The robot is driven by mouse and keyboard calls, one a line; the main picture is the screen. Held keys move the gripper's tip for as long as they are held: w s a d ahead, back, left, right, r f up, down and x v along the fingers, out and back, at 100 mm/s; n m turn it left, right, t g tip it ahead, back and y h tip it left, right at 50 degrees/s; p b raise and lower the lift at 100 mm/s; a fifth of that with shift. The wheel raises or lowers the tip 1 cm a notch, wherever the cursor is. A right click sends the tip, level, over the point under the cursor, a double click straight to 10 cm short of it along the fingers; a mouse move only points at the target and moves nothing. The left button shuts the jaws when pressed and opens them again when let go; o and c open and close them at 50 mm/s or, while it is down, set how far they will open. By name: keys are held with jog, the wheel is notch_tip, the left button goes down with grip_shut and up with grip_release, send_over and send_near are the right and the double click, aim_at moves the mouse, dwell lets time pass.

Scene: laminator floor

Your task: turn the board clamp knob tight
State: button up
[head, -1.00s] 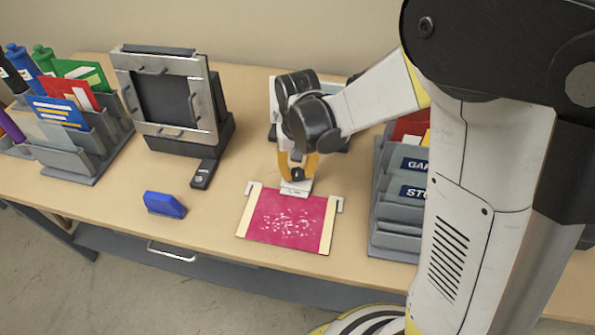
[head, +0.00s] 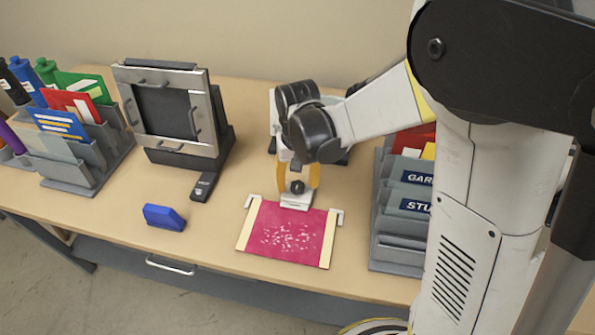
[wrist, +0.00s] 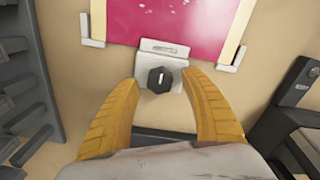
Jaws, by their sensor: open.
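The board clamp knob (wrist: 159,79) is a dark faceted knob with a light mark on top, sitting on a pale clamp block (wrist: 164,50). In the head view the knob (head: 297,187) shows at the back edge of the magenta board (head: 287,231), with the clamp block (head: 296,201) just in front of it. My gripper (wrist: 160,88) has orange fingers spread to the left and right of the knob, with visible gaps on both sides. In the head view my gripper (head: 298,183) points down over the knob. The fingertips' exact height is hard to tell.
A blue block (head: 164,217) lies left of the board. A framed grey device (head: 170,110) stands behind it. A grey file rack (head: 395,250) is close on the right, and another organizer (head: 70,175) stands far left. The table front is clear.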

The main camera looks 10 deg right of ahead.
aim_at(298, 184)
notch_tip(298, 184, up, 11)
dwell(0.3)
jog(key=shift+r, duration=0.1)
